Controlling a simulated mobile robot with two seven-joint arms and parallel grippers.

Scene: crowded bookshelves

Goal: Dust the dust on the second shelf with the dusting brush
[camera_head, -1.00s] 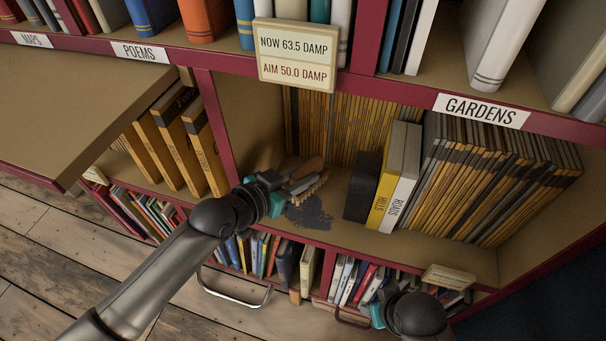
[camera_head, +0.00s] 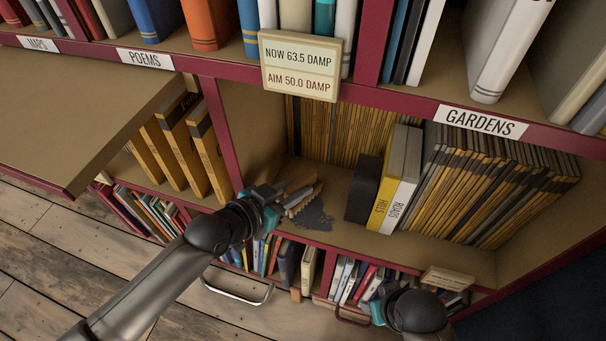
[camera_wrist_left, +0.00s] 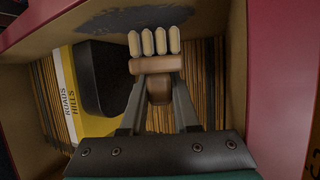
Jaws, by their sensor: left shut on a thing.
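The dusting brush (camera_head: 302,194) has a brown wooden body and pale bristle tufts. My left gripper (camera_head: 286,197) is shut on it, inside the middle bay of the second shelf. In the left wrist view the brush (camera_wrist_left: 156,62) sits between the two fingers of my gripper (camera_wrist_left: 158,105), tufts pointing up the picture. The dust is a dark grey patch (camera_head: 314,218) on the shelf board, close beside the tufts. It also shows in the left wrist view (camera_wrist_left: 135,28), past the tufts; contact cannot be told. My right gripper (camera_head: 377,313) is low in front of the bottom shelf; its fingers are hidden.
A dark block (camera_head: 363,188) stands right of the dust, against the yellow "HILLS" book (camera_head: 386,190) and the white "ROADS" book (camera_head: 406,190). Thin volumes fill the back. A divider (camera_head: 222,140) stands left. A damp sign (camera_head: 299,67) hangs above the bay.

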